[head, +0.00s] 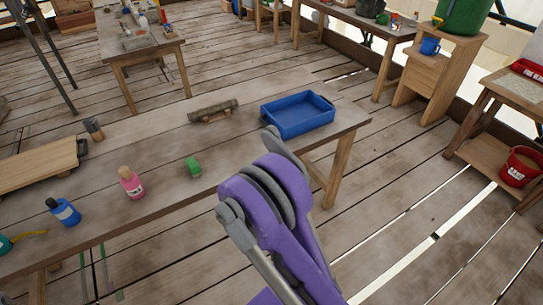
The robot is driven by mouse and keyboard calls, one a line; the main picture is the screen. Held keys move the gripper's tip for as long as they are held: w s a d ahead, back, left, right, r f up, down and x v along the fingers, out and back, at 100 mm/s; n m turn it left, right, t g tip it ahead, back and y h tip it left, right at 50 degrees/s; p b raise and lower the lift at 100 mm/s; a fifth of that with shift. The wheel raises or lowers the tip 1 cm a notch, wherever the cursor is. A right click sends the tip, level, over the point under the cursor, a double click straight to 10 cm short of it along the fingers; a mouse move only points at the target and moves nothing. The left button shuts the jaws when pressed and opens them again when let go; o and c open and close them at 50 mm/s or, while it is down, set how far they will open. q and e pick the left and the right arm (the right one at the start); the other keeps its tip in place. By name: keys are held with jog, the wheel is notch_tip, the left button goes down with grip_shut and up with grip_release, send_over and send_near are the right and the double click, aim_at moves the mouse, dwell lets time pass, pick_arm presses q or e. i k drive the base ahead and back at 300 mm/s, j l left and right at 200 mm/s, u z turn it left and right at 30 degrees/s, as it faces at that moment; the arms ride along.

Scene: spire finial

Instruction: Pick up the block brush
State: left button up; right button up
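I cannot pick out the block brush with certainty. A small green block (193,167) lies on the long wooden table (240,150), between a pink bottle (131,183) and a blue tray (297,114); bristles cannot be made out on it. A small brown and dark object (94,129) sits near the table's far edge at the left, too small to identify. A purple and grey arm of mine rises from the bottom, right of the green block and apart from it. Neither gripper shows.
A log-like piece (213,110) rests behind the green block. A blue bottle (63,212) and a wooden board (38,164) are at the left. The tabletop around the green block is clear. A red bucket (520,166) stands far right.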

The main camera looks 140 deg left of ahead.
aim_at(193, 167)
jog(key=u, duration=5.35)
jog(key=i+j+u, duration=0.15)
jog(key=i+u, duration=0.2)
jog(key=i, duration=0.15)
jog(key=i+u, duration=0.35)
jog(key=i, duration=0.15)
